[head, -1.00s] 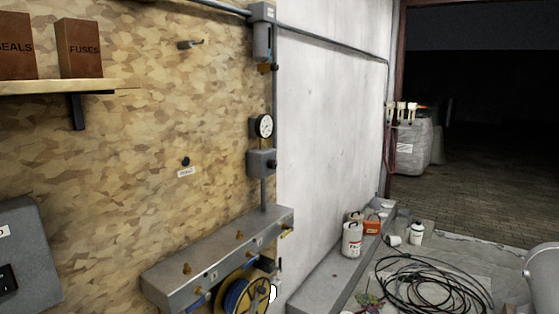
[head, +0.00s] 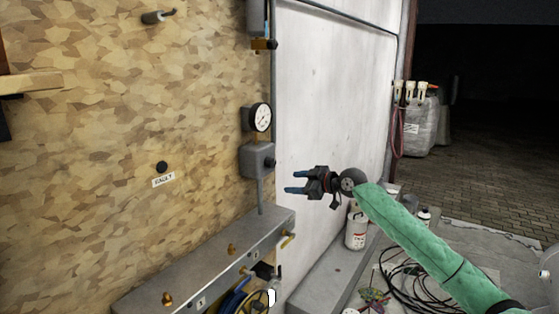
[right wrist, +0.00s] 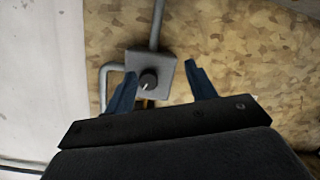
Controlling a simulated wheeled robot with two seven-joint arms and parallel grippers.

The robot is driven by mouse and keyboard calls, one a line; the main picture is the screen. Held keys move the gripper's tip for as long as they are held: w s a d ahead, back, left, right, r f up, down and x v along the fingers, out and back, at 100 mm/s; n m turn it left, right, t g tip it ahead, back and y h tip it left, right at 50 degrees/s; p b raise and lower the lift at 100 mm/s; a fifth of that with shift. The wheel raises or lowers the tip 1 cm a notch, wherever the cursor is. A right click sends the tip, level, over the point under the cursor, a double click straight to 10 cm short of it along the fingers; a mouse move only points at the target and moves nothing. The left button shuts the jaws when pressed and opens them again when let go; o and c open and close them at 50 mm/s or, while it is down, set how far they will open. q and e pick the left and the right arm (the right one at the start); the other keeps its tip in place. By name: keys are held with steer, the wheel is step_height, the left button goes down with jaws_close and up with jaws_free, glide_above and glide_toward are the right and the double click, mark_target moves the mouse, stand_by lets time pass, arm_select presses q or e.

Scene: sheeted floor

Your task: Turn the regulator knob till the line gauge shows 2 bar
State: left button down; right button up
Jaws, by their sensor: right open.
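In the right wrist view the round black knob (right wrist: 148,80) shows with a pale mark. The line gauge (head: 261,117), white-faced with a black rim, sits just above the box; its reading is too small to tell. My right gripper (head: 293,182) is open and empty, with blue fingers pointing left, right of and slightly below the box. In its wrist view the knob appears between the spread fingers (right wrist: 161,70), apart from them. My left gripper is out of view.
A grey manifold ledge (head: 210,262) with brass fittings and a hose reel (head: 250,299) lies below the regulator. A black knob labelled "VAULT" (head: 162,167) is on the board. A white canister (head: 356,230) stands on the low ledge. The wall beside the gripper is bare.

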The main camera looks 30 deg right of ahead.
mark_target(273, 164)
steer(key=w+r+n+t+p, duration=0.1)
steer(key=w, duration=0.1)
steer(key=w+a+r+p, duration=0.1)
steer(key=w+r, duration=0.1)
steer(key=w, duration=0.1)
steer(key=w+a+r+n+t+p, duration=0.1)
steer(key=w+p, duration=0.1)
steer(key=shift+w+r+n+t+y, duration=0.15)
steer(key=shift+w+n+t+y, duration=0.15)
steer(key=shift+y, duration=0.1)
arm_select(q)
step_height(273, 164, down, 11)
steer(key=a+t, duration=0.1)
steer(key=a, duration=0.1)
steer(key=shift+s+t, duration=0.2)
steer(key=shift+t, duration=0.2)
arm_select(e)
steer(key=shift+w+a, duration=0.15)
steer(key=shift+w, duration=0.25)
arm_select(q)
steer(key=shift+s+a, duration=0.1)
arm_select(e)
steer(key=c, duration=1)
